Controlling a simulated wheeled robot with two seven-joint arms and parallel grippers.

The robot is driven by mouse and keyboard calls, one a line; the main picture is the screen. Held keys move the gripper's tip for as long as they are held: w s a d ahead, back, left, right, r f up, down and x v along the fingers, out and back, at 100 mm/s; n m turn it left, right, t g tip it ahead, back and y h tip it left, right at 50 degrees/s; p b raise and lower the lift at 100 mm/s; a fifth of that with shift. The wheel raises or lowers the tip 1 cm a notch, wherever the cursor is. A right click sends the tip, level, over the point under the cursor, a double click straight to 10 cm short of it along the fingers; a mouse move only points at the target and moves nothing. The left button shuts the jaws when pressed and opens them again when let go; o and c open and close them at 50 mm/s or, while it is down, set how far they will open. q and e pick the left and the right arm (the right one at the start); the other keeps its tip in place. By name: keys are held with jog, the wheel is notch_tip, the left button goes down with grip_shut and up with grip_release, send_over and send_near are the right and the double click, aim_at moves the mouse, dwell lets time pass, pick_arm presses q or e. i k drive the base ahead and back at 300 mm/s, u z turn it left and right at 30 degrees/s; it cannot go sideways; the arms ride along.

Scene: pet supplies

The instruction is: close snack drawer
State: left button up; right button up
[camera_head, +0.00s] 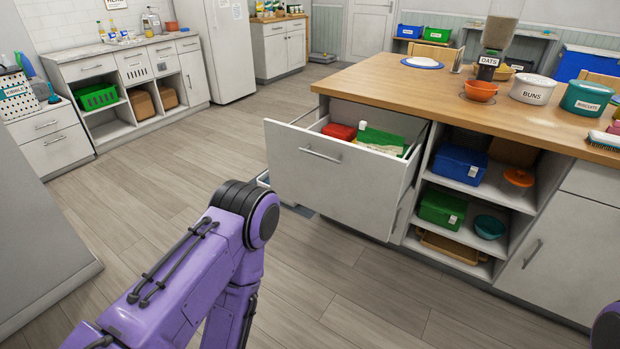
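A white drawer (325,172) in the wooden-topped island is pulled well out, its front facing the lower left. It has a horizontal metal bar handle (320,155). Inside lie a red item (339,131), a green and cream packet (381,141) and a small white item. My purple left arm rises from the bottom left, its dark joint near and below the drawer's front; its gripper is out of view. A small purple and black part of my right arm shows at the lower right edge, and its gripper is not in view.
Open shelves right of the drawer hold a blue box (460,163), a green box (442,208) and a teal bowl (490,227). The wooden floor left of the drawer is clear.

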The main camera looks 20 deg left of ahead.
aim_at(320, 168)
jog(key=u, duration=0.7)
jog(key=i, duration=0.6)
jog(key=u, duration=0.7)
jog(key=i, duration=0.9)
jog(key=z, duration=0.75)
jog(key=i, duration=0.45)
jog(key=z, duration=1.15)
jog(key=k, duration=1.5)
jog(key=u, duration=0.75)
jog(key=i, duration=0.15)
jog(key=u, duration=0.05)
